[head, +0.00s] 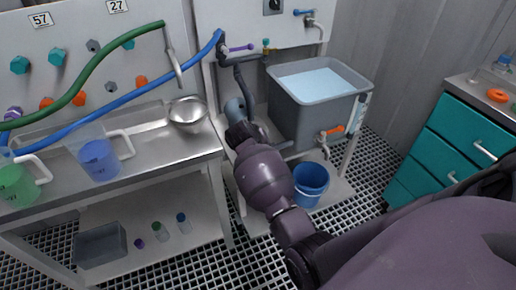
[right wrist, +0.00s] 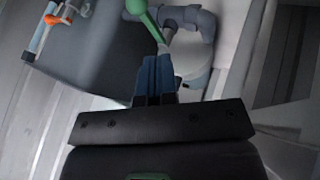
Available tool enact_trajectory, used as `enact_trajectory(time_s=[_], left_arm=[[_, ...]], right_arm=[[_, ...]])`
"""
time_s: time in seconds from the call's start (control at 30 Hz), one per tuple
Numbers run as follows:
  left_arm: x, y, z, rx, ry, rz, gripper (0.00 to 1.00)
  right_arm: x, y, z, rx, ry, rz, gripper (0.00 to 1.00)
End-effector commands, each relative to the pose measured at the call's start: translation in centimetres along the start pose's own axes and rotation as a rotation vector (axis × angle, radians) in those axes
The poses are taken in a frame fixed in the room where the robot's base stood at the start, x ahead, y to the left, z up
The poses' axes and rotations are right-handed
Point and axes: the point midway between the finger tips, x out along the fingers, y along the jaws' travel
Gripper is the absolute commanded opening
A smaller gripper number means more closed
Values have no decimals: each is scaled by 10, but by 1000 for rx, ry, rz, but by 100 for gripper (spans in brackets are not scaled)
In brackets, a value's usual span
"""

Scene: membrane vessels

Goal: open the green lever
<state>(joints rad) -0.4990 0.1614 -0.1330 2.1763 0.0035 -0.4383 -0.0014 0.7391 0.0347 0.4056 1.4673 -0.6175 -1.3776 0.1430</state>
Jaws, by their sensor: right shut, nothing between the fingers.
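The green lever (right wrist: 149,20) shows in the right wrist view, at the top middle, beside a grey pipe fitting (right wrist: 190,18). It slants from a thick rounded end down to a thin end close to the fingertips. I cannot make it out in the head view, where my right arm covers that area. My right gripper (right wrist: 154,62) is shut and empty, with its fingertips at or very near the lever's thin end; I cannot tell whether they touch. In the head view the right gripper (head: 234,108) is beside the grey tank. My left gripper is not in view.
The grey water tank (head: 290,118) stands right of the gripper, with an orange-handled valve (head: 331,131) low in front. A blue bucket (head: 310,184) is below. A metal bowl (head: 188,113) and blue jug (head: 98,160) stand on the left bench. A blue hose (head: 130,98) runs above.

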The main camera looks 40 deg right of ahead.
Motion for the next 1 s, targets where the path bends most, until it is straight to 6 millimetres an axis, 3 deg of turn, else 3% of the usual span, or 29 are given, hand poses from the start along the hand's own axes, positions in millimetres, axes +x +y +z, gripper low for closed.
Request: enact_trajectory(time_s=[0.2, 0.5, 1.0], left_arm=[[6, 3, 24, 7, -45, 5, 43], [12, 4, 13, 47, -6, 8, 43], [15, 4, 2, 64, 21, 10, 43]], right_arm=[[43, -3, 7, -8, -9, 4, 0], [82, -3, 5, -6, -6, 1, 0], [89, -1, 1, -1, 1, -2, 0]])
